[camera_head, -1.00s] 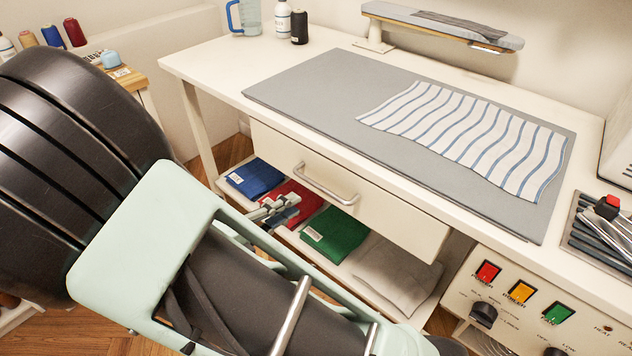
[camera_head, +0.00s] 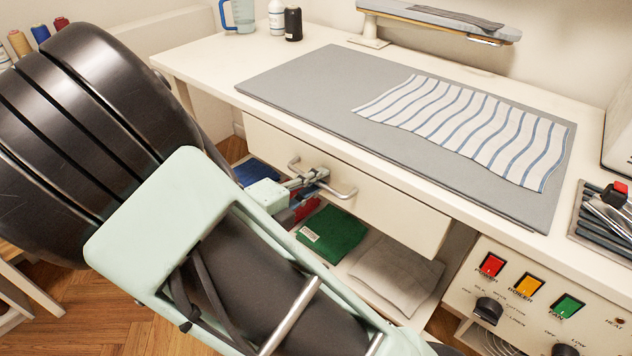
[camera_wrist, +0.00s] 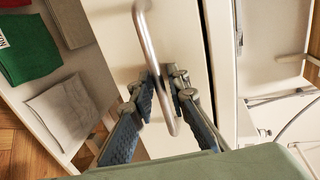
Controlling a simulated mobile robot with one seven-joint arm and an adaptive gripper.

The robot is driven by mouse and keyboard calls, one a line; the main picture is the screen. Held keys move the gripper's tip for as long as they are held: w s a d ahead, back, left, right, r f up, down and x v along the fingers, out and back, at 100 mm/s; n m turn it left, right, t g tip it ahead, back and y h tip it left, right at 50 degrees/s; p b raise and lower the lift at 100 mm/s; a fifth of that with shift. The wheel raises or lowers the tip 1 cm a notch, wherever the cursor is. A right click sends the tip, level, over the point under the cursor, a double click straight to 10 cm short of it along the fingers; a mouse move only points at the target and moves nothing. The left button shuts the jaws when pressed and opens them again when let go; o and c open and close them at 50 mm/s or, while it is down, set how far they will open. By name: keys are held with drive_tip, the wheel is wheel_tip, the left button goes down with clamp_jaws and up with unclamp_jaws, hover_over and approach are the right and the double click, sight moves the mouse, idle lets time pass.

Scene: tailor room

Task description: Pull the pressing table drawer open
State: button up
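The pressing table drawer (camera_head: 395,208) has a cream front and sits under the table's worktop; it looks closed. Its metal bar handle (camera_head: 343,194) runs along the front, and in the wrist view the handle (camera_wrist: 146,40) rises through the middle. My gripper (camera_head: 316,176) is at the handle, near its middle. In the wrist view my gripper (camera_wrist: 163,88) has its fingers apart, one on each side of the bar. A grip on the bar does not show. My arm hides part of the shelf below and the drawer's lower left.
The table top (camera_head: 200,70) carries a grey pressing mat (camera_head: 290,88) with striped cloth (camera_head: 460,125). Below the drawer, a green folded cloth (camera_head: 332,233) and a grey one (camera_head: 395,277) lie on a shelf. A control panel (camera_head: 500,310) stands right of the drawer.

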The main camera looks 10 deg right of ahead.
drive_tip(key=shift+c, duration=0.4)
clamp_jaws()
drive_tip(key=f+p+v, duration=0.3)
drive_tip(key=p+v, duration=0.4)
drive_tip(key=v, duration=0.7)
drive_tip(key=a+f+p+v, duration=0.1)
drive_tip(key=f+p+v, duration=0.2)
drive_tip(key=p+v, duration=0.4)
drive_tip(key=v, duration=0.7)
drive_tip(key=shift+s, duration=0.4)
drive_tip(key=shift+a+r, duration=0.1)
drive_tip(key=shift+a, duration=0.05)
